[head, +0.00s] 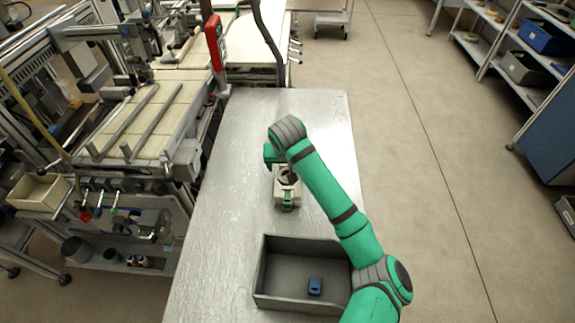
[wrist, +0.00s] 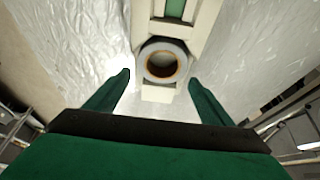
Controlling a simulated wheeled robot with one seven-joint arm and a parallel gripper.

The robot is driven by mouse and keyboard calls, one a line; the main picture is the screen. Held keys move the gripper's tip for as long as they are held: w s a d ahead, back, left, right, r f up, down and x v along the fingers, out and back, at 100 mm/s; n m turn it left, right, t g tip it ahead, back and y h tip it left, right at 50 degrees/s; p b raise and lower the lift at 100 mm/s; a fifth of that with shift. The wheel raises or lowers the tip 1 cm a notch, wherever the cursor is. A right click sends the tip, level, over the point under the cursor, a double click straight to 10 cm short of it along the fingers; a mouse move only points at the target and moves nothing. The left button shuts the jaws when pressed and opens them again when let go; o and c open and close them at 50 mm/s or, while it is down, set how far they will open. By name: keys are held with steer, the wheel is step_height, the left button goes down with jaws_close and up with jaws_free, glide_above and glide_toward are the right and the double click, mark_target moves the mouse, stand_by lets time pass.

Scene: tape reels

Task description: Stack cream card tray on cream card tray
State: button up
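A cream card tray (head: 285,203) sits on the metal table below my gripper in the head view, with a green part at its near end. In the wrist view a cream tray body (wrist: 205,22) with a green strip (wrist: 175,9) runs up to the top edge. A grey tape reel (wrist: 149,54) with an orange-brown inner ring lies over its near end. My gripper (wrist: 160,80) is open, its two green fingers apart on either side of the reel, holding nothing visible. I cannot make out a separate second cream tray.
A grey open bin (head: 266,272) stands at the table's near end, with a small blue object (head: 315,286) inside. The metal table (head: 230,180) is clear left of the tray. Conveyor machinery (head: 140,115) stands at the left; shelves (head: 520,60) at the far right.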

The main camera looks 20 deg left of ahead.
steer(key=shift+o, duration=0.2)
steer(key=shift+r, duration=0.1)
steer(key=v, duration=1.2)
steer(key=shift+r, duration=0.1)
